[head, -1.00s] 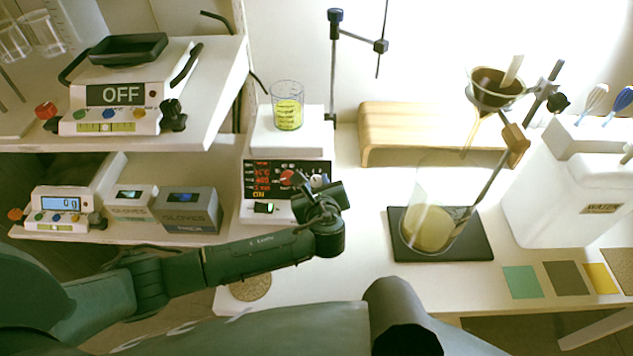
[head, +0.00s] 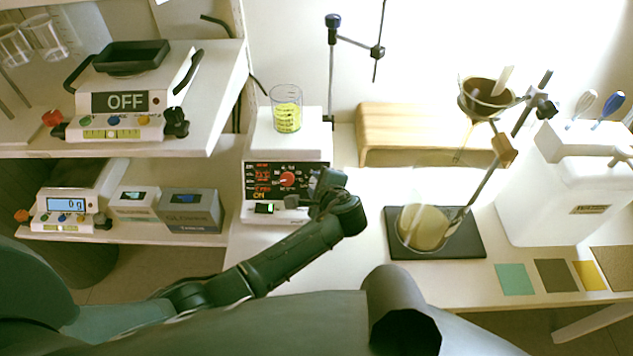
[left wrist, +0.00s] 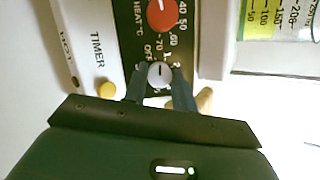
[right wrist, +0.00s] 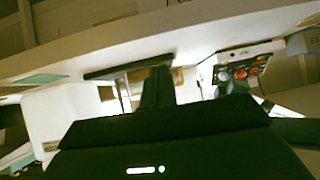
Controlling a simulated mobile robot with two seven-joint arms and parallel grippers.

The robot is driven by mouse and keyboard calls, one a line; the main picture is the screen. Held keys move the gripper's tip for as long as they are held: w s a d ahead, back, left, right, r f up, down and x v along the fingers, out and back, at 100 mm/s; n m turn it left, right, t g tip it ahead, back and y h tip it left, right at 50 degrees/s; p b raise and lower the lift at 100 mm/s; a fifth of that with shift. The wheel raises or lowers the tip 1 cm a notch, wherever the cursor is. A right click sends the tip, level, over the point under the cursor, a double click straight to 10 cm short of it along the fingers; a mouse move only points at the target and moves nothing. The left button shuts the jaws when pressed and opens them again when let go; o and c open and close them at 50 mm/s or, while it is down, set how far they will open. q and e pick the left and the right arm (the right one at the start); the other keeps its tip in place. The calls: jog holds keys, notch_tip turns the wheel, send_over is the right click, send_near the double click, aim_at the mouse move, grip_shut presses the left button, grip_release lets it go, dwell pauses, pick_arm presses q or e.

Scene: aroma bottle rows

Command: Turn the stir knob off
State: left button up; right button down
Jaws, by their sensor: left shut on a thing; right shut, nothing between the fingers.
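The stirrer hotplate (head: 318,150) stands on the bench, with a black panel (head: 265,170) on its front carrying a red heat knob (head: 288,180) and a yellow "ON" readout. The small pale stir knob (left wrist: 158,73) shows in the left wrist view below the red knob, beside "OFF" and small numbers; its exact setting is hard to read. My left gripper (head: 322,186) is at the panel's right side, its fingers shut on the stir knob and hiding it in the head view. My right gripper (right wrist: 158,86) is shut and empty, away from the panel in the right wrist view.
A beaker of yellow liquid (head: 287,112) stands on the hotplate. To the right are a wooden stand (head: 400,155), a glass vessel on a dark pad (head: 465,246) and a white container (head: 525,215). Shelves with scales (head: 115,125) and glove boxes (head: 188,215) are at left.

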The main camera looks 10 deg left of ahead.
pick_arm(q)
jog(key=shift+n+g+p, duration=0.35)
jog(key=shift+n+g, duration=0.05)
jog(key=shift+n, duration=1.1)
jog(key=o, duration=1)
